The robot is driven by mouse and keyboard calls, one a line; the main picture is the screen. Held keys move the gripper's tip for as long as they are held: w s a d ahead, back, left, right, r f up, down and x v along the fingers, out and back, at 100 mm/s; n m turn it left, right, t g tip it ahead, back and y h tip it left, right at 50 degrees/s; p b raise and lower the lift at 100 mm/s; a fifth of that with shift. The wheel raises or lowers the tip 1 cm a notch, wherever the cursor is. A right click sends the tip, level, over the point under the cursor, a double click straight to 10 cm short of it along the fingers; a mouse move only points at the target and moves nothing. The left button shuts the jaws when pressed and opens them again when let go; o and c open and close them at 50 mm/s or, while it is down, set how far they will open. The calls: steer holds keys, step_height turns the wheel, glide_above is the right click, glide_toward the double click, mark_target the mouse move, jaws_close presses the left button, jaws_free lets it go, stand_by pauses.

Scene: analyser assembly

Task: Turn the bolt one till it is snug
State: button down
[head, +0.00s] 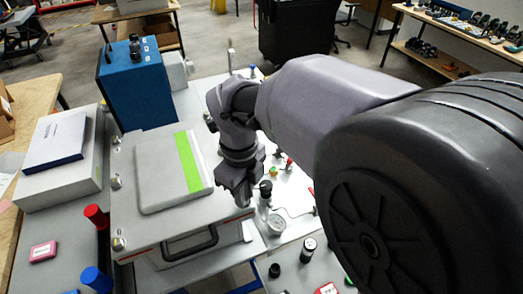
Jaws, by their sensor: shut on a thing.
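My gripper (243,203) points down at the right edge of the grey cover (160,228), which has a raised panel with a green stripe. Its jaws are shut on what seems to be a bolt at that edge, mostly hidden by the fingers. I cannot read a number on it or see how far it is seated. Silver bolts stand along the cover's left edge, one at the front corner (118,243) and one further back (116,182). A black handle (190,245) is on the cover's front side.
Just right of my gripper stand a pressure gauge (276,223) and small fittings on a white panel. A blue box (137,85) stands behind the cover. My arm hides much of the right side.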

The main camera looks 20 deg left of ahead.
steer(key=shift+r+m, duration=0.1)
steer(key=shift+m, duration=0.2)
stand_by(0.4)
steer(key=c, duration=1.3)
jaws_free()
step_height(320, 180, up, 17)
steer(key=p, duration=0.6)
steer(key=shift+r, duration=0.2)
